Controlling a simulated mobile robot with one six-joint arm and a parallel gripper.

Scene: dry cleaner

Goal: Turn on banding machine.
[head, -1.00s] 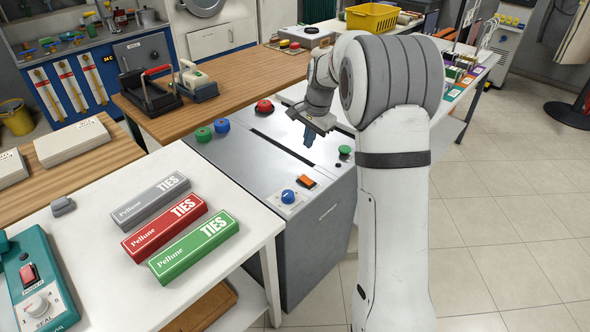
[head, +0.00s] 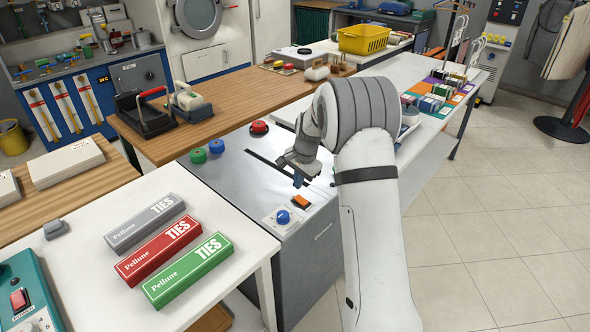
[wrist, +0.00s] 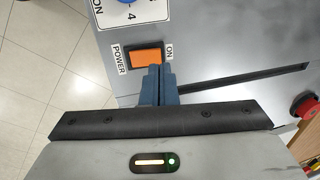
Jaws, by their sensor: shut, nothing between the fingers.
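The banding machine (head: 232,176) is a grey metal cabinet with a dark slot across its top. Its orange power switch (head: 301,202) is near the front right edge, beside a blue dial (head: 283,217). In the wrist view the orange switch (wrist: 146,56) lies between the labels POWER and ON. My gripper (head: 298,181) is shut and empty, just behind the switch in the head view. In the wrist view its blue fingertips (wrist: 160,70) reach the switch's lower right edge and overlap it; I cannot tell whether they touch.
Tie boxes (head: 158,258) and a teal sealer (head: 28,292) are on the white table at left.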

